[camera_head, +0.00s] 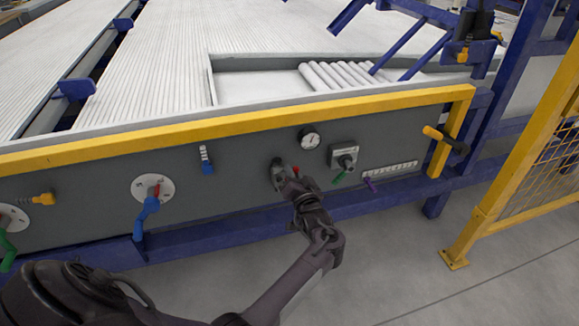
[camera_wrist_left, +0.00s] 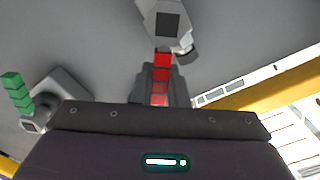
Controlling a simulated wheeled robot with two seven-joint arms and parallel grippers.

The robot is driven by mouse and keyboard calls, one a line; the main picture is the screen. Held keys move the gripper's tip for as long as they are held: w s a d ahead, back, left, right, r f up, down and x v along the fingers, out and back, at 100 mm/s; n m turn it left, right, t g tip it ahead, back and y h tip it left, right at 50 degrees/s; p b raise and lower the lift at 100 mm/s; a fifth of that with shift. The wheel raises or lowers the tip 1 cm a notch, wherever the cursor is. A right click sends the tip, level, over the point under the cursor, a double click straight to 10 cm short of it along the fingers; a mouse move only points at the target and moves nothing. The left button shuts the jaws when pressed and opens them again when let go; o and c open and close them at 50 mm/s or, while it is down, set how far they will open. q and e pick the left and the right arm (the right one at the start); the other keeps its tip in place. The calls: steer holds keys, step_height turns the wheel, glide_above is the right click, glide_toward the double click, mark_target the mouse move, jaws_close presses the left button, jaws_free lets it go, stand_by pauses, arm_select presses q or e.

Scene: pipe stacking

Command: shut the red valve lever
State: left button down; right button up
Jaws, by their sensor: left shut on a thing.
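The red valve lever (camera_head: 296,171) is on the grey panel right of centre in the head view, with only a small red tip showing. In the left wrist view the red segmented lever (camera_wrist_left: 162,60) points from the grey valve body (camera_wrist_left: 168,22) in toward my gripper. My left gripper (camera_head: 290,177) is at the valve, shut on the red lever. In the left wrist view its fingers (camera_wrist_left: 160,88) are on both sides of the lever's lower end, and the gripper body hides what lies below. My right gripper is in neither view.
A round gauge (camera_head: 309,139) and a green-lever valve (camera_head: 344,160) sit right of the red lever. A blue-handled valve (camera_head: 150,200) is further left. A yellow rail (camera_head: 230,120) runs above the panel, and a yellow fence (camera_head: 510,170) stands at the right.

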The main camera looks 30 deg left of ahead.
arm_select(q)
steer(key=shift+w+d+f+m+p, duration=0.15)
steer(key=shift+w+d+m+p, duration=0.15)
steer(key=shift+m, duration=0.7)
steer(key=f+m, duration=0.1)
steer(key=m, duration=0.2)
steer(key=w+f+m, duration=0.1)
steer(key=m, duration=0.2)
steer(key=d+f+m, duration=0.1)
steer(key=f+m, duration=0.1)
steer(key=shift+w+m, duration=0.15)
steer(key=shift+m, duration=0.25)
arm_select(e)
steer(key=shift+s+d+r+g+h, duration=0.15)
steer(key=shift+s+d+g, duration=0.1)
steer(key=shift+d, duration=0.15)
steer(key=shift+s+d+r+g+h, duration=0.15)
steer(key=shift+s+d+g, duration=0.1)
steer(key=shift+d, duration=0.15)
arm_select(q)
steer(key=shift+f, duration=0.15)
steer(key=c, duration=1.4)
jaws_free()
steer(key=shift+c, duration=0.2)
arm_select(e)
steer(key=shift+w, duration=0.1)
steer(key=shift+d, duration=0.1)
